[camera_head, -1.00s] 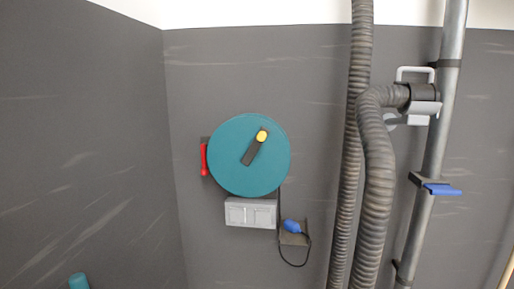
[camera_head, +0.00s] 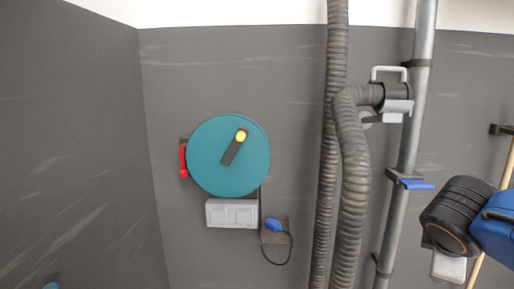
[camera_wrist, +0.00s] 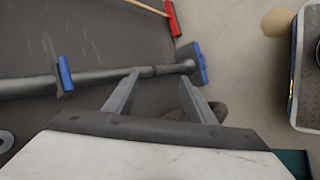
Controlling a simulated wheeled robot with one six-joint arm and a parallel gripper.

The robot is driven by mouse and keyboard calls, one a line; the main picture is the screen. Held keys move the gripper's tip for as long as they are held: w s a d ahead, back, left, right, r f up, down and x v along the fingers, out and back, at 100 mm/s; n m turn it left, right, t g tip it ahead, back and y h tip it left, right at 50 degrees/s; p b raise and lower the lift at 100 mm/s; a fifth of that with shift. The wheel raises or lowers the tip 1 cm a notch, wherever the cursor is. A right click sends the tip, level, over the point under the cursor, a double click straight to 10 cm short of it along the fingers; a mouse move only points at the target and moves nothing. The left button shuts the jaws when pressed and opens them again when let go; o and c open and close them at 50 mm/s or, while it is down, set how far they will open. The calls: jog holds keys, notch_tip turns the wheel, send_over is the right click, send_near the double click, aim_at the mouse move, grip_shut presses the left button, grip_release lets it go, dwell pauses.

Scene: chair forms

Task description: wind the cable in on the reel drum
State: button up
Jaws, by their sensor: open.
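The reel drum (camera_head: 212,172) is a round teal disc on the dark wall, left of centre in the head view. Its dark crank (camera_head: 232,150) slants up and right to a yellow knob (camera_head: 241,136). The black cable (camera_head: 282,262) runs down from the drum's right side and hangs in a loop by a blue plug (camera_head: 273,225) at a small bracket. My gripper (camera_wrist: 160,76) is open and empty in the wrist view, over the grey pipe. The drum, crank and cable do not show in the wrist view. The gripper is not visible in the head view.
A red lever (camera_head: 183,161) sits left of the drum, a grey switch box (camera_head: 231,213) below it. Ribbed hoses (camera_head: 355,190) and a metal pipe (camera_head: 408,150) with a blue handle (camera_head: 416,184) stand right of it. In the wrist view a pale-rimmed container (camera_wrist: 298,75) is at the right.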

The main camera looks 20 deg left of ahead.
jog(key=w+a+r+n+t, duration=0.3)
jog(key=w+a+r+n, duration=0.45)
jog(key=a, duration=0.35)
jog(key=n+t+y, duration=0.7)
jog(key=n+y, duration=0.1)
jog(key=n, duration=0.9)
send_near(240, 138)
jog(key=x, duration=1.2)
jog(key=shift+s, duration=0.1)
jog(key=c, duration=1)
